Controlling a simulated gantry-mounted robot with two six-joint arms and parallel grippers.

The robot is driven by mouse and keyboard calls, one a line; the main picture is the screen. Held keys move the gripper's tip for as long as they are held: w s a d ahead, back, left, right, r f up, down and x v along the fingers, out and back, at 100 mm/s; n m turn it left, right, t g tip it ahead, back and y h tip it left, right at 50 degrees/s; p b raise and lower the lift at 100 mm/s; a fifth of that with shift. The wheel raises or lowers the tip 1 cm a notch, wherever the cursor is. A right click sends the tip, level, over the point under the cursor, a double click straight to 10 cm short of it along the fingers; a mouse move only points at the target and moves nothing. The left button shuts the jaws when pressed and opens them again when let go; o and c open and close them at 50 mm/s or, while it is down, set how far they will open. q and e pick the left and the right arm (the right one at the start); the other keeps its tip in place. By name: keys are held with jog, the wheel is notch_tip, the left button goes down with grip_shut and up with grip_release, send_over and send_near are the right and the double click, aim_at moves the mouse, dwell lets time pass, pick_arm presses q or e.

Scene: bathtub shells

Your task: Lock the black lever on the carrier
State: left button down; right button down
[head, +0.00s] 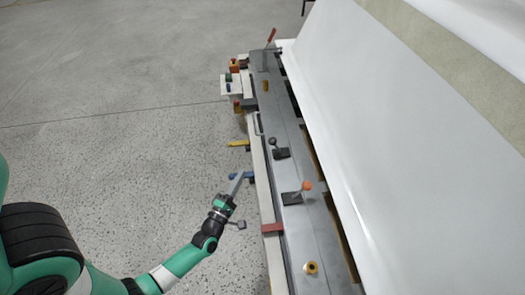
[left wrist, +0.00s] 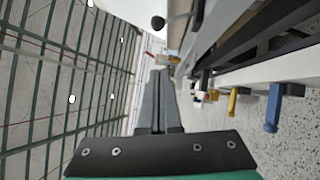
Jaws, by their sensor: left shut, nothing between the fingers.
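The carrier (head: 271,90) is a long grey metal beam running from far to near in the head view. The black lever (head: 273,143) stands on its top on a dark base, with a round black knob. A round black knob (left wrist: 158,23) also shows at the top of the left wrist view, apart from my fingers. My left gripper (head: 240,175) is shut and empty, left of the carrier and nearer than the black lever. Its fingertips show in the left wrist view (left wrist: 159,74). My right gripper is out of view.
An orange-knobbed lever (head: 306,186) stands nearer on the carrier. A blue handle (left wrist: 271,122) and a yellow handle (head: 238,143) stick out from its left side. A red-handled lever (head: 271,37) is at the far end. A large white shell (head: 400,130) fills the right. Floor at left is clear.

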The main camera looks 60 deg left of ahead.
pick_arm(q)
jog(key=w+d+r+b+x, duration=0.1)
jog(key=d+x, duration=0.1)
jog(key=x, duration=1)
jog(key=shift+w, duration=0.55)
